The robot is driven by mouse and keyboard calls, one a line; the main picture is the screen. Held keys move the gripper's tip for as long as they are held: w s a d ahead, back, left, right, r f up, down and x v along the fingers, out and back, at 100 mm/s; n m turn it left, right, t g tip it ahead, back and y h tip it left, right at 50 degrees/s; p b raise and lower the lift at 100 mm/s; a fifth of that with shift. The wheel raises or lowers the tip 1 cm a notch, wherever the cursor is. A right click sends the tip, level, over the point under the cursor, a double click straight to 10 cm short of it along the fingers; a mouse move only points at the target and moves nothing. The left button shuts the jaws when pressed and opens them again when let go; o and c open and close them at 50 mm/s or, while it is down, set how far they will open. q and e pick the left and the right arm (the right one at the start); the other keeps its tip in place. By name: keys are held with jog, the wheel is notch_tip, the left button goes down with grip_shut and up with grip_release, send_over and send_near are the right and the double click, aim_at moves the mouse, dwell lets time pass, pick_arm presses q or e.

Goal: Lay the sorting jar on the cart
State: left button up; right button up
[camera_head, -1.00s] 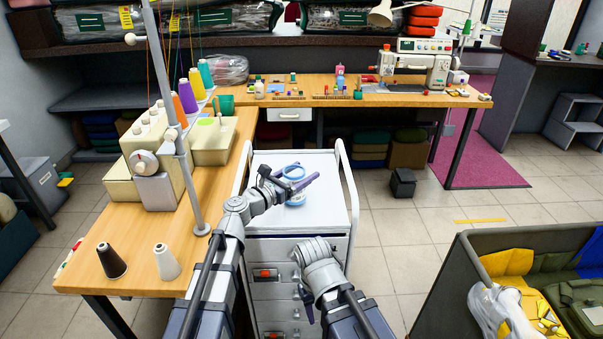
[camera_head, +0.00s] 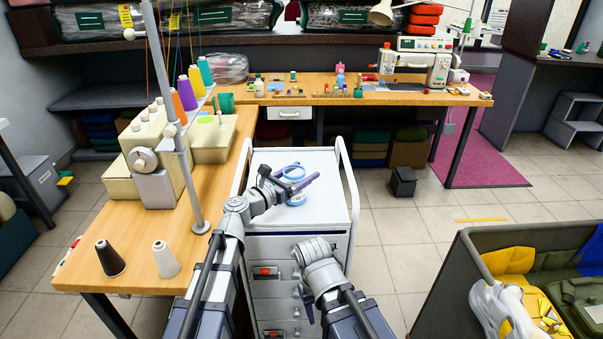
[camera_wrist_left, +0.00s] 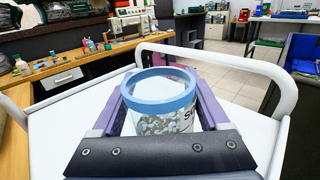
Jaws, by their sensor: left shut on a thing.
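The sorting jar (camera_head: 292,171) is a clear jar with a blue rim, upright over the white top of the cart (camera_head: 327,215). In the left wrist view the jar (camera_wrist_left: 163,122) shows grey and white bits inside and part of a dark-lettered label. My left gripper (camera_head: 299,184) is shut on the jar, a purple finger on each side. The jar's base is hidden in the wrist view, and I cannot tell whether it touches the cart top. My right gripper (camera_head: 307,303) hangs low in front of the cart's drawers, and its fingers are too small to read.
White rails (camera_head: 348,185) rise at the cart's sides. A wooden table (camera_head: 215,165) with a sewing machine and thread cones stands left, and a workbench (camera_head: 430,97) behind. A grey bin (camera_head: 460,270) stands at lower right. The cart top around the jar is clear.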

aim_at(286, 178)
pick_arm(q)
jog(key=shift+f, duration=0.3)
jog(key=o, duration=1.2)
jog(key=shift+o, duration=0.2)
jog(key=shift+s+a+r, duration=0.1)
jog(key=shift+a+r, duration=0.05)
jog(key=shift+s+a+r+p, duration=0.4)
jog(key=shift+s+a+r, duration=0.05)
jog(key=shift+s+a, duration=0.4)
jog(key=shift+s+a+r+p, duration=0.4)
jog(key=shift+s+a+r, duration=0.05)
jog(key=shift+s+a, duration=0.35)
jog(key=v, duration=0.7)
jog(key=shift+s+a, duration=0.3)
jog(key=shift+s, duration=0.05)
